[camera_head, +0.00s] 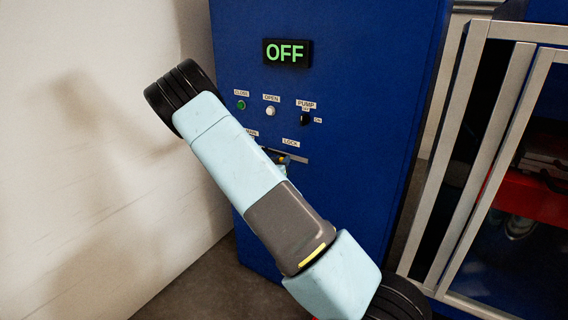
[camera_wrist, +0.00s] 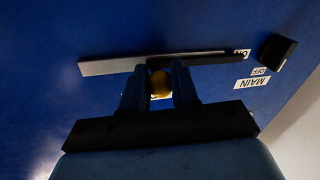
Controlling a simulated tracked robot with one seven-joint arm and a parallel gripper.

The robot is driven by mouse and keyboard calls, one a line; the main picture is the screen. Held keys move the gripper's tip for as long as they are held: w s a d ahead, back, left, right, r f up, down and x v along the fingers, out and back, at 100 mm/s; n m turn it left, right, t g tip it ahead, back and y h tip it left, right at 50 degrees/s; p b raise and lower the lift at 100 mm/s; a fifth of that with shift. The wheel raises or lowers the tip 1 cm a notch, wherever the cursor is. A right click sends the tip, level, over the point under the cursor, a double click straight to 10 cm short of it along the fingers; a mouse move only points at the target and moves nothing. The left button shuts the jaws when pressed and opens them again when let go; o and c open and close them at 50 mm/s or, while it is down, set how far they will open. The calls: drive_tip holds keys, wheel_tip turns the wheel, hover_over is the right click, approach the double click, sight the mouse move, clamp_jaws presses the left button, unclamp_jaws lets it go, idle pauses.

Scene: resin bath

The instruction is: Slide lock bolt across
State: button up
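The lock bolt is a slim bar across the blue cabinet; its bare silver part (camera_wrist: 108,67) is on the left in the wrist view and a dark part (camera_wrist: 225,58) is on the right. A round yellow-orange knob (camera_wrist: 159,83) stands out from it. My gripper (camera_wrist: 159,80) has one finger on each side of the knob, and the knob fills the narrow gap, so it looks shut on it. In the head view, my arm hides most of the bolt; a short piece of the bar (camera_head: 298,159) shows under the LOCK label (camera_head: 291,143).
The blue cabinet (camera_head: 345,190) has a display reading OFF (camera_head: 287,53), a green button (camera_head: 241,105), a white button (camera_head: 271,111) and a black PUMP knob (camera_head: 305,119). A black MAIN switch (camera_wrist: 277,50) sits close to the bolt's dark end. A metal-framed glass enclosure (camera_head: 480,170) stands right; a wall is left.

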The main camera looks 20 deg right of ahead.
drive_tip(key=o, duration=0.4)
drive_tip(key=shift+s, duration=0.1)
drive_tip(key=v, duration=1.3)
drive_tip(key=shift+s+a, duration=0.25)
